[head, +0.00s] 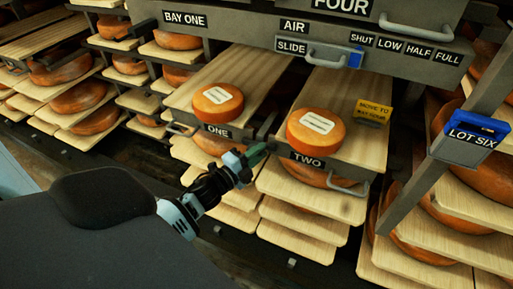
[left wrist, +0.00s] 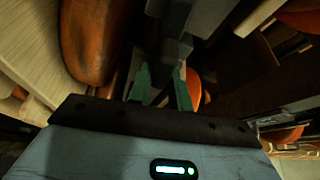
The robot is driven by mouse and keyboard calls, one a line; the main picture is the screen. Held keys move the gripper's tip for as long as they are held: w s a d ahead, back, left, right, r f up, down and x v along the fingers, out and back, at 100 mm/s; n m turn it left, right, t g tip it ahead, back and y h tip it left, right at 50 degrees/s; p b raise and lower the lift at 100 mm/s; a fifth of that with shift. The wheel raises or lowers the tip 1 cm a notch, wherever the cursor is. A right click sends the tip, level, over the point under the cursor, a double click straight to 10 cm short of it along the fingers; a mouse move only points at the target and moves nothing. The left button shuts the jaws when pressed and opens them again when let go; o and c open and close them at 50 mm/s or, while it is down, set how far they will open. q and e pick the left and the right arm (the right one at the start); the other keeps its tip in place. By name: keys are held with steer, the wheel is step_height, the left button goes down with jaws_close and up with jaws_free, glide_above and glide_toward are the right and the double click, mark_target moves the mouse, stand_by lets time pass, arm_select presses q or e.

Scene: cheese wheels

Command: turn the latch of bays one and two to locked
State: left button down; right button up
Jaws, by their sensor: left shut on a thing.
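Bay one's board (head: 238,92) and bay two's board (head: 335,95) each carry an orange cheese wheel with a pale label. The ONE plate (head: 217,131) and TWO plate (head: 307,160) are on their front edges. A small latch-like piece (head: 180,129) sits left of the ONE plate; its setting is too small to read. My left gripper (head: 252,155), with green fingers, is at the front edge, left of the TWO plate. It is shut on a dark grey piece, seemingly bay two's latch, which shows between the fingers in the left wrist view (left wrist: 170,52). The fingers hide much of it.
A grey panel overhead has an air slide (head: 318,53) with a blue knob. A yellow tag (head: 373,111) stands on bay two's right. A handle (head: 343,187) juts out below the TWO plate. A blue LOT SIX box (head: 470,138) hangs on the right post.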

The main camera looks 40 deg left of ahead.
arm_select(q)
steer(key=shift+m+g+p, duration=0.3)
steer(key=shift+m+p, duration=0.2)
steer(key=shift+m, duration=0.2)
steer(key=shift+f, duration=0.15)
steer(key=c, duration=1.4)
jaws_free()
steer(key=shift+o, duration=0.2)
steer(key=s+a, duration=0.1)
steer(key=s, duration=0.6)
steer(key=shift+s+a, duration=0.15)
steer(key=shift+s, duration=0.2)
